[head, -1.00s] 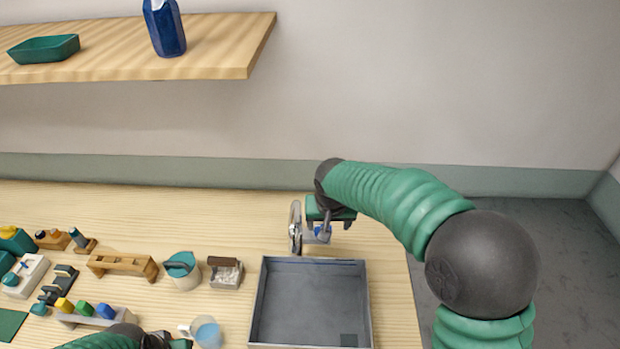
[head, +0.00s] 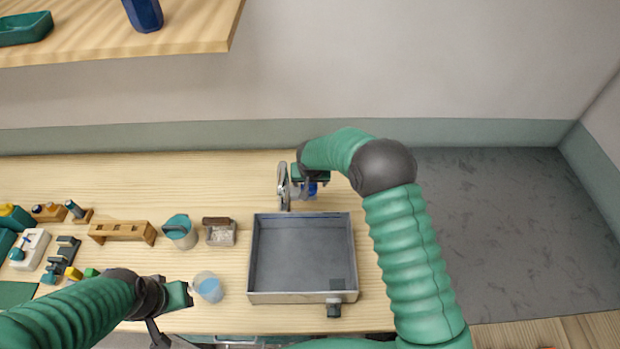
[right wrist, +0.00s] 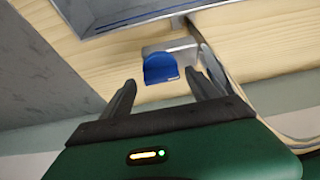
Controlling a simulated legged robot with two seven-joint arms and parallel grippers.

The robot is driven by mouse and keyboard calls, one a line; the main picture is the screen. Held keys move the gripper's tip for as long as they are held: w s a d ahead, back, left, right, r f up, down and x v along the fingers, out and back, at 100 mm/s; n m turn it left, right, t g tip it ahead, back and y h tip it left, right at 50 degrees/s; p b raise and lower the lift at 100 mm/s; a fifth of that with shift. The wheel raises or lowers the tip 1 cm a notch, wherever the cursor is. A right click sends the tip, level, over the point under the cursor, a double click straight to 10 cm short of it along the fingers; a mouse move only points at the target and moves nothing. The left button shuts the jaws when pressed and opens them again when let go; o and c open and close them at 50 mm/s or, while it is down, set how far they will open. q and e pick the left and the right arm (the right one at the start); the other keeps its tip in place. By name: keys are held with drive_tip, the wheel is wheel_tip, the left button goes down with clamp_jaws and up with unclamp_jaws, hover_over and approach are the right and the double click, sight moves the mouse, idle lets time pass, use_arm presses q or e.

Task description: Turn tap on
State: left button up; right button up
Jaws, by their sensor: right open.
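The tap stands behind the grey sink basin (head: 300,250), with a metal spout (head: 283,187) and a blue handle (head: 311,188). In the right wrist view the blue handle (right wrist: 160,68) sits on a grey metal body (right wrist: 172,47). My right gripper (right wrist: 165,92) is open, its two fingers on either side of the handle and a little short of it, with nothing between them. In the head view my right gripper (head: 310,180) partly hides the tap. My left gripper (head: 178,318) is at the table's front, left of the basin; its jaw state is unclear.
A cup of blue liquid (head: 209,287) stands close to my left gripper. A teal-lidded pot (head: 180,232), a small box (head: 220,231), a wooden rack (head: 122,231) and several small items fill the left side. A wooden shelf (head: 190,38) hangs above left.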

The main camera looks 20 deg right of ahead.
drive_tip(key=shift+s, duration=0.2)
drive_tip(key=shift+s+a+r, duration=0.1)
drive_tip(key=shift+a, duration=0.1)
drive_tip(key=shift+w+a+f, duration=0.15)
drive_tip(key=shift+w+f, duration=0.05)
drive_tip(key=shift+w, duration=0.1)
drive_tip(key=c, duration=0.5)
drive_tip(key=shift+c, duration=1.1)
drive_tip(key=shift+d, duration=0.25)
drive_tip(key=c, duration=0.6)
use_arm(q)
drive_tip(key=shift+s+a, duration=0.1)
drive_tip(key=shift+a, duration=0.1)
use_arm(e)
drive_tip(key=shift+c, duration=0.2)
